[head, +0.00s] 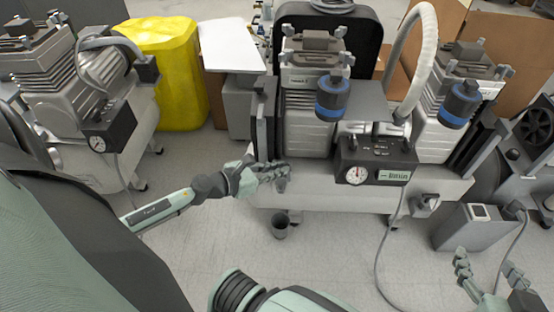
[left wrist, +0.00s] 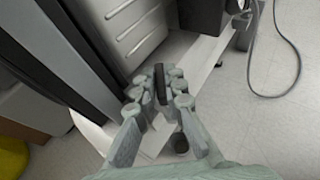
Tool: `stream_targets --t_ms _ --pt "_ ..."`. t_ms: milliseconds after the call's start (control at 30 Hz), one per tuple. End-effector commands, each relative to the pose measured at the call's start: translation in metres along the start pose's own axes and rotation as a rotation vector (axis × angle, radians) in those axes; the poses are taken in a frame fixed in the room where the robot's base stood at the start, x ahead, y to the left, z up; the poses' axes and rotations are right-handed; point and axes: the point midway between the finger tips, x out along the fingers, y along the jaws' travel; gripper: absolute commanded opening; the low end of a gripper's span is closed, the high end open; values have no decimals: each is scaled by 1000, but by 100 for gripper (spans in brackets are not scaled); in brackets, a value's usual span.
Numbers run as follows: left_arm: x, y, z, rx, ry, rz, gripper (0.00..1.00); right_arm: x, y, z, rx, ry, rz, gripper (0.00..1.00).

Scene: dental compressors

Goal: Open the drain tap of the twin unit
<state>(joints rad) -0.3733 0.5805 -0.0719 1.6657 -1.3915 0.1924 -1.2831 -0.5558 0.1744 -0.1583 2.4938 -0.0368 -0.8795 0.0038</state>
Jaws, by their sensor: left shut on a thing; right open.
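The twin unit (head: 360,192) is a compressor with two ribbed silver motor blocks on a pale tank, at the centre right of the head view. My left gripper (head: 276,173) is at the front left end of its tank. In the left wrist view my left gripper (left wrist: 160,92) is closed around a dark upright lever (left wrist: 160,82), which looks like the drain tap's handle. The tap's body is hidden behind the fingers, so its turn cannot be told. My right gripper (head: 487,273) is open and empty at the lower right, away from the unit.
A grey box (head: 466,228) and a trailing cable (head: 378,270) lie at right.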

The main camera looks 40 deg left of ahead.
Motion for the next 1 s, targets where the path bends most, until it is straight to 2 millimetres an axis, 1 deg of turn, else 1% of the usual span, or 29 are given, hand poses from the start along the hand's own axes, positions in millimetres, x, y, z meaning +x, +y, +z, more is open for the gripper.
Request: stream_targets --t_ms 33,100,200,300,400,467,767,1000 --pt "-2 -1 2 -10 3 17 0 -6 11 16 -5 -95 22 58" --pt "-2 -1 2 -19 3 41 0 -14 25 44 -8 -227 52 58" --pt "-2 -2 1 -31 4 75 0 -30 43 79 -7 -400 92 58" --pt "-2 -2 1 -44 4 102 0 -51 58 108 -1 -550 128 58" --pt "-2 -2 0 -54 4 130 0 -73 70 130 8 -683 160 58" --pt "-2 -2 0 -61 4 146 0 -87 77 142 16 -758 177 58" --pt "-1 -5 0 -100 4 232 0 -54 74 168 22 -774 151 58" --pt "-1 -7 2 -143 5 335 0 -27 71 198 32 -789 128 58"
